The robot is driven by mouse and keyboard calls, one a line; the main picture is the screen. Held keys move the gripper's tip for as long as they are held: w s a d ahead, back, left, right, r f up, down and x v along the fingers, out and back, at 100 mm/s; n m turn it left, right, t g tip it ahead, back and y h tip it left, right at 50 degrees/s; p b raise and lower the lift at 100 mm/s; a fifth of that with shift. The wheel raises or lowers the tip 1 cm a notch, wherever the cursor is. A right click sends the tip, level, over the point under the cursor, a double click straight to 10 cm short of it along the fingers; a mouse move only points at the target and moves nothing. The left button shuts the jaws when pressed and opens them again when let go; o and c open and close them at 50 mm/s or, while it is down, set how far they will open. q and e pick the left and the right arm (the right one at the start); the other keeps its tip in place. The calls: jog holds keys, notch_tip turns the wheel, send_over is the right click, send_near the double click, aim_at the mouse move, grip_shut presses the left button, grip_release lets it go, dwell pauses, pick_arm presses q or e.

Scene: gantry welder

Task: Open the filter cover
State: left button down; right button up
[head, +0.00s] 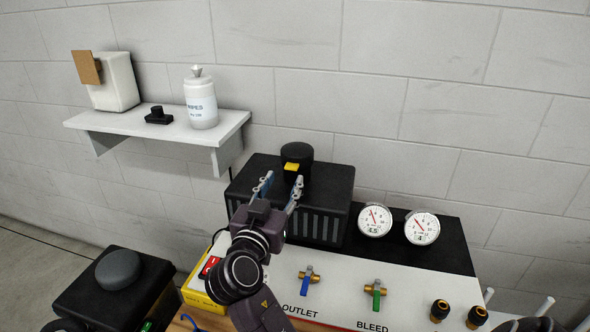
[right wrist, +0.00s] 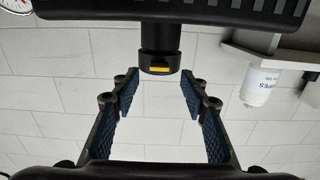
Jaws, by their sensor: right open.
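The filter cover appears to be the short black round cap (head: 297,153) with a yellow tab (head: 291,167), on top of a black vented box (head: 330,182). In the right wrist view the box is upside down at the top, and the black cap (right wrist: 159,45) with its yellow tab (right wrist: 159,69) points down from it. My right gripper (head: 282,183) is open and empty, just in front of the cap. In the right wrist view its two blue-padded fingers (right wrist: 160,88) lie left and right of the tab, apart from it. My left gripper is not in view.
A white panel (head: 340,298) with blue and green valves and two gauges (head: 375,220) lies right of my right arm. A shelf (head: 160,127) holds a wipes bottle (head: 200,100) and a white box. A black box (head: 115,290) stands at lower left.

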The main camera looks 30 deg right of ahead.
aim_at(291, 166)
jog(key=shift+w+d+r+p, duration=0.35)
jog(key=shift+w+d+p, duration=0.2)
jog(key=shift+d, duration=0.2)
jog(key=x, duration=0.2)
jog(key=p+x, duration=0.1)
jog(key=x, duration=0.1)
jog(key=shift+f, duration=0.25)
jog(key=shift+w+d, duration=0.25)
jog(key=shift+d, duration=0.1)
jog(key=shift+w+d, duration=0.1)
jog(key=shift+w, duration=0.05)
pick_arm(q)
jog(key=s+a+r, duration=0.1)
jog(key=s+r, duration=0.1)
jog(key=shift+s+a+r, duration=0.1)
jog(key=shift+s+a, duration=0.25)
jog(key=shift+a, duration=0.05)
pick_arm(e)
jog(key=shift+f, duration=0.1)
grip_shut()
